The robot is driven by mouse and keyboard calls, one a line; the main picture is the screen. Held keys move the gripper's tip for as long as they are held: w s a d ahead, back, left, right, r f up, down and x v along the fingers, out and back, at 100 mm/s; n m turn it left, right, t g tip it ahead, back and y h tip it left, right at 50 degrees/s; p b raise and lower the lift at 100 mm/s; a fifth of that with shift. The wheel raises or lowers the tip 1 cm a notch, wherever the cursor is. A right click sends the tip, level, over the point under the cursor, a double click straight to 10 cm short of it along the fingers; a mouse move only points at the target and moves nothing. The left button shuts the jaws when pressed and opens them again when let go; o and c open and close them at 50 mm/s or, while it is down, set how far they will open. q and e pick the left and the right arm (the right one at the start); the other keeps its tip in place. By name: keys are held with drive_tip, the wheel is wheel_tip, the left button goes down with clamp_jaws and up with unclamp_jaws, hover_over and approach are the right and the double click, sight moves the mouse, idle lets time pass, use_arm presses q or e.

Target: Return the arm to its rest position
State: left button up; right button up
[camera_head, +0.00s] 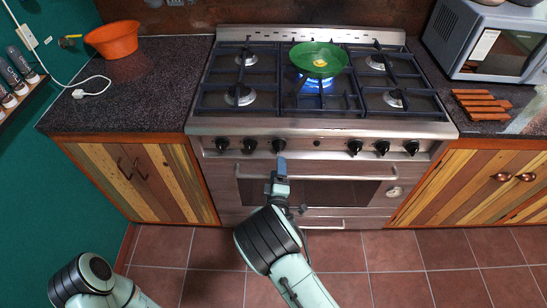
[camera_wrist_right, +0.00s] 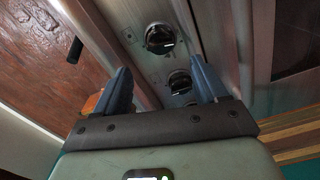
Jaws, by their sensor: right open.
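My right arm (camera_head: 275,240) reaches up from the bottom of the head view, in front of the stove. Its right gripper (camera_head: 281,168) is near the oven's front, just below the knob row. In the wrist view the right gripper (camera_wrist_right: 163,85) has its two blue fingers apart with nothing between them. Two black knobs, one upper (camera_wrist_right: 160,38) and one lower (camera_wrist_right: 180,82), show beyond the fingers. Part of my left arm (camera_head: 85,278) shows at the lower left of the head view; its gripper is not seen.
The stove (camera_head: 325,128) has a green pan (camera_head: 318,55) with a small yellow item, over a lit blue flame (camera_head: 316,86). A microwave (camera_head: 492,45) and brown slabs (camera_head: 482,104) lie right; an orange bowl (camera_head: 112,39) is left. Tiled floor (camera_head: 400,275) in front is clear.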

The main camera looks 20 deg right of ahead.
drive_tip(key=s+d+f+m+g+y+p, duration=0.1)
drive_tip(key=s+d+f+m+g+p, duration=0.15)
drive_tip(key=s+f+g, duration=0.4)
drive_tip(key=s+d+f+m+g+y+p, duration=0.1)
drive_tip(key=s+d+f+m+g, duration=0.25)
drive_tip(key=s+f, duration=0.65)
drive_tip(key=s+a+f+m+g+y+p, duration=0.15)
drive_tip(key=s+f+m+g, duration=0.35)
drive_tip(key=s, duration=0.5)
use_arm(q)
wheel_tip(320, 180, up, 7)
drive_tip(key=w+p, duration=0.1)
drive_tip(key=w, duration=0.1)
drive_tip(key=shift+w+p, duration=0.3)
drive_tip(key=shift+w, duration=0.05)
use_arm(e)
drive_tip(key=s+a+r+m+g+y, duration=0.2)
drive_tip(key=s+a, duration=0.5)
drive_tip(key=s, duration=0.5)
drive_tip(key=m+g+y, duration=0.1)
drive_tip(key=m+y, duration=0.1)
drive_tip(key=y, duration=0.1)
drive_tip(key=shift+a+m, duration=0.4)
